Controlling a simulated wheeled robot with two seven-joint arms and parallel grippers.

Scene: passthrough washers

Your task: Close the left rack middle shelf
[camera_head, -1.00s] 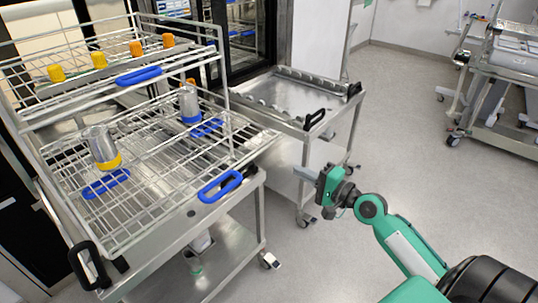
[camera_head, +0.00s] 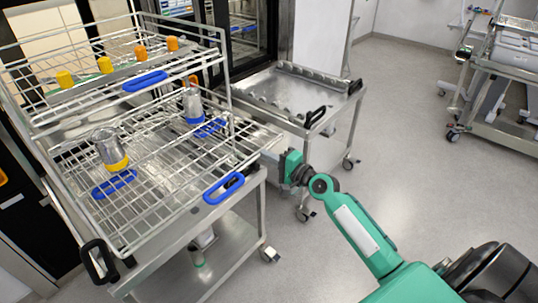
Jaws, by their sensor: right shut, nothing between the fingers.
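The left rack (camera_head: 175,150) is a wire rack on a steel cart at the left. My left gripper is not in view.
A second steel cart (camera_head: 297,95) with a black handle (camera_head: 315,117) stands behind, just past my right gripper. Another loaded cart (camera_head: 500,75) is at the far right. The floor (camera_head: 410,120) between is clear.

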